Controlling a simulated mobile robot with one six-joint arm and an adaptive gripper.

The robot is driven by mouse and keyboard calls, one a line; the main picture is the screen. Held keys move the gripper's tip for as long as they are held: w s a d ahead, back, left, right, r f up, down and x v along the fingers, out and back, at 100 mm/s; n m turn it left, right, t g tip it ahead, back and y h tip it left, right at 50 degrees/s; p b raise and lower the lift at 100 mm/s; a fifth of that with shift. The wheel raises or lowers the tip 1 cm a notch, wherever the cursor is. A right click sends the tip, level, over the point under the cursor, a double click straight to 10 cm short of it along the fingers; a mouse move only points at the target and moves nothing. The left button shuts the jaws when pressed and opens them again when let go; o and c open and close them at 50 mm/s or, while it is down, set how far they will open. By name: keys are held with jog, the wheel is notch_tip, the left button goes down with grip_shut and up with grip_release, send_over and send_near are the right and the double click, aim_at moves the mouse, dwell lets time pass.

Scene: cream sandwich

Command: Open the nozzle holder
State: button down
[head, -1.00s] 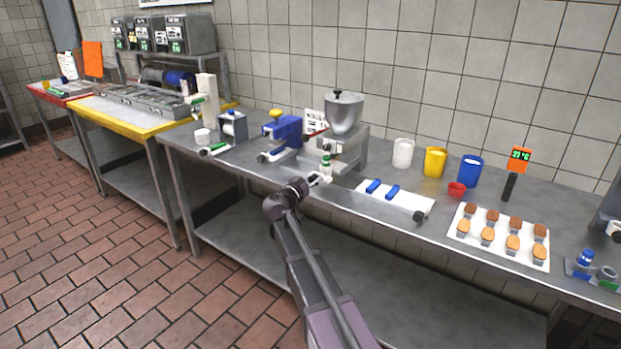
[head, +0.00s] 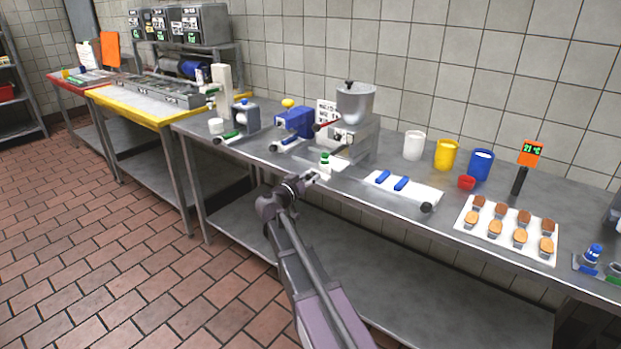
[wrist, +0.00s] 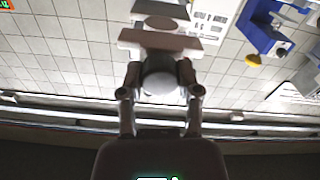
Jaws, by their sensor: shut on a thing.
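The hopper machine (head: 352,140) stands on the steel counter, with a grey metal hopper (head: 355,103) on top. A small white and green nozzle piece (head: 325,164) shows at its front, low down. My gripper (head: 312,177) is at the counter's front edge, just before that piece. In the wrist view my gripper's fingers (wrist: 160,92) are shut on a round pale grey part (wrist: 160,76), which looks like part of the nozzle holder. A brown flat piece (wrist: 160,42) lies beyond it. The holder's latch and the exact grip are hidden or too small to tell.
A blue machine (head: 294,122) stands to the left. A white board (head: 405,192) with blue-handled tools lies to the right. White (head: 414,145), yellow (head: 446,154) and blue (head: 481,165) cups stand behind it. A tray (head: 487,238) of biscuits lies further right.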

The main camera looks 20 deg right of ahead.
jog(key=shift+c, duration=1.5)
grip_release()
jog(key=shift+w, duration=0.1)
jog(key=shift+d, duration=0.1)
jog(key=v, duration=1.2)
